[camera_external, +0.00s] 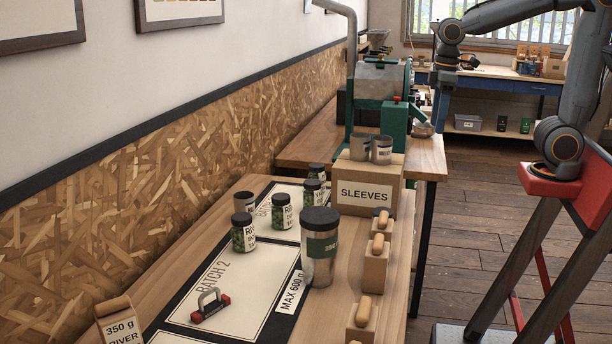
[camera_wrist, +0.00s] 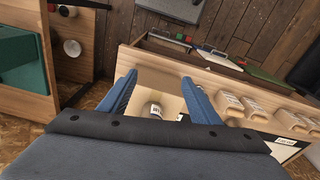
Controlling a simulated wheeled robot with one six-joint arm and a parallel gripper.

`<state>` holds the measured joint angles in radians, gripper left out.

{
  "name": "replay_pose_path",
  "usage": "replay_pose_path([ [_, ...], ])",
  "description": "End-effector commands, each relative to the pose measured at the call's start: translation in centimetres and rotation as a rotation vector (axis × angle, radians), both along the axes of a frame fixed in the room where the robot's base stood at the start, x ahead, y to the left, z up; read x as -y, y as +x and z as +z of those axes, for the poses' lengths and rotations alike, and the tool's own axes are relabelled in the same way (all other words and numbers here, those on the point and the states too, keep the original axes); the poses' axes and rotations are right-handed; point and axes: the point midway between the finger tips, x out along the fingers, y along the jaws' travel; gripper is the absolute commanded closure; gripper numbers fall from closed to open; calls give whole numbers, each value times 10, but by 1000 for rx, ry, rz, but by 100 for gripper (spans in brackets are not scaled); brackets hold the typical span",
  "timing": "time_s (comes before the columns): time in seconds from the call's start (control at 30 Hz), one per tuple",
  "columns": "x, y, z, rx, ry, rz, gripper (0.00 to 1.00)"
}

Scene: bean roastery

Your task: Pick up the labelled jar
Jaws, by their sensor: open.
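Several dark-lidded jars with green contents and white labels stand on the mats: a near jar (camera_external: 243,234), a second jar (camera_external: 281,211), and two more behind, partly overlapping. Which one is the labelled jar I cannot tell. In the wrist view my gripper (camera_wrist: 160,80) is open, its two blue fingers apart. A small pale container with a dark-printed label (camera_wrist: 154,110) shows between and below the fingers, partly hidden by my gripper body. Nothing is held. In the external view my arm reaches in from the upper right, and its fingers cannot be made out.
A tall steel canister (camera_external: 320,262) stands right of the mats. A SLEEVES box (camera_external: 366,192) carries two metal cups. Wooden-handled blocks (camera_external: 375,271) line the right edge. A green roaster (camera_external: 384,123) stands behind. A red-handled tool (camera_external: 210,306) lies on the BATCH 2 mat.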

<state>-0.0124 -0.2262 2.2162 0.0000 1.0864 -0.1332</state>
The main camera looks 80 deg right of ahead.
Motion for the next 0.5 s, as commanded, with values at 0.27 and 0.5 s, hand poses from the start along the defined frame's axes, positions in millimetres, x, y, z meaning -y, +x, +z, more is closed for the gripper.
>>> replay_pose_path([
  [0.27,-8,56,18,-9,-12,210,43],
  [0.5,-24,138,32,-23,-28,538,43],
])
